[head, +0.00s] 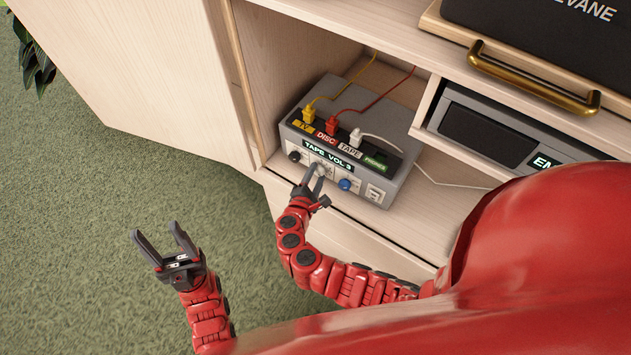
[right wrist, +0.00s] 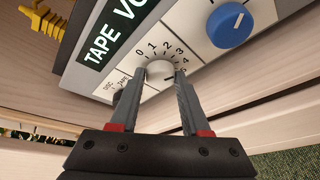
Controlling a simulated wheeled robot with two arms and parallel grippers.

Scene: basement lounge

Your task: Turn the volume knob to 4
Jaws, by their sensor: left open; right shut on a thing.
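The grey amplifier box (head: 381,191) sits on the cabinet shelf; its display (head: 325,154) reads "TAPE VOL 3". The pale volume knob (right wrist: 160,69) is on its front, inside a scale numbered from 0 to 5. My right gripper (head: 315,177) reaches the front panel and is shut on this knob, one finger on each side, as the right wrist view (right wrist: 161,76) shows. The fingers hide part of the knob and scale, and I cannot make out its pointer clearly. My left gripper (head: 161,243) is open and empty above the carpet.
A blue knob (head: 346,184) is right of the volume knob and a black knob (head: 294,156) left of it. Yellow, red and white plugs (head: 332,125) stand on top of the box. An open cabinet door (head: 150,80) is at left; green carpet (head: 70,200) is clear.

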